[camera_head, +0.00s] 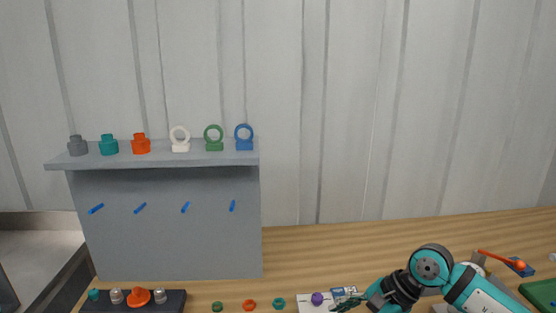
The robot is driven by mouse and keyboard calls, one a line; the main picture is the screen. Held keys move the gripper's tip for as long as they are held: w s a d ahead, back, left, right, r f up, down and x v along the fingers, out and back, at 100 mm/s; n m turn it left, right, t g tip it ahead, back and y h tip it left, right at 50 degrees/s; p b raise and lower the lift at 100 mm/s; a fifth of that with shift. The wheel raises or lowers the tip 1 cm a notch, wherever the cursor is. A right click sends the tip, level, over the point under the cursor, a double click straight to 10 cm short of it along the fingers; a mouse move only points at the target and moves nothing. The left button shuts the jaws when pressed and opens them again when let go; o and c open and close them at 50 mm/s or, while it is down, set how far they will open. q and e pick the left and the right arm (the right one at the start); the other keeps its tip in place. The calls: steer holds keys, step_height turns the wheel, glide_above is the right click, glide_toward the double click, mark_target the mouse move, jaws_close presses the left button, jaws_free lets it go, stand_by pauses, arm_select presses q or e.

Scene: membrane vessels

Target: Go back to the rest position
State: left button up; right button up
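My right arm comes in from the lower right, and its dark gripper (347,304) is at the bottom edge, low over the bench beside a purple round piece (317,298) and a white card or box. The fingers are small and partly cut off, so I cannot tell whether they are open or hold anything. My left gripper is not in view.
A grey stand (180,235) with blue pegs bears several coloured vessels and ring pieces on its shelf (160,158). A dark tray (178,301) with small parts stands in front. Small nuts (249,305) lie on the wooden bench (330,250). A green tray (540,293) is at right.

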steer(key=s+a+r+m+y, duration=0.25)
steer(key=a+y, duration=0.35)
steer(key=a, duration=0.4)
steer(key=a+r+m+t+y, duration=0.4)
steer(key=r+m+t+y, duration=0.2)
steer(key=r+m+t, duration=0.5)
steer(key=w+d+m+t+h, duration=0.4)
steer(key=d+m+t+h, duration=0.35)
steer(key=m, duration=1.05)
steer(key=s+d+f+m+g+h, duration=0.1)
steer(key=d+f+m+g+h, duration=0.1)
steer(key=d+f+m+h, duration=0.85)
steer(key=s+d+f+m+g+h, duration=0.1)
steer(key=s+d+f+m+g, duration=0.1)
steer(key=s+f+m+g, duration=0.8)
steer(key=s+f, duration=0.25)
steer(key=s, duration=0.4)
steer(key=s+f+m+g, duration=0.3)
steer(key=s+f+g, duration=0.1)
steer(key=s+f, duration=0.4)
step_height(320, 180, down, 24)
steer(key=s+g, duration=0.1)
steer(key=s, duration=0.1)
steer(key=s+d+f+g, duration=0.1)
steer(key=s+d+f, duration=0.1)
steer(key=s+f, duration=1.4)
steer(key=shift+s+d+f, duration=0.3)
steer(key=shift+s+f, duration=0.1)
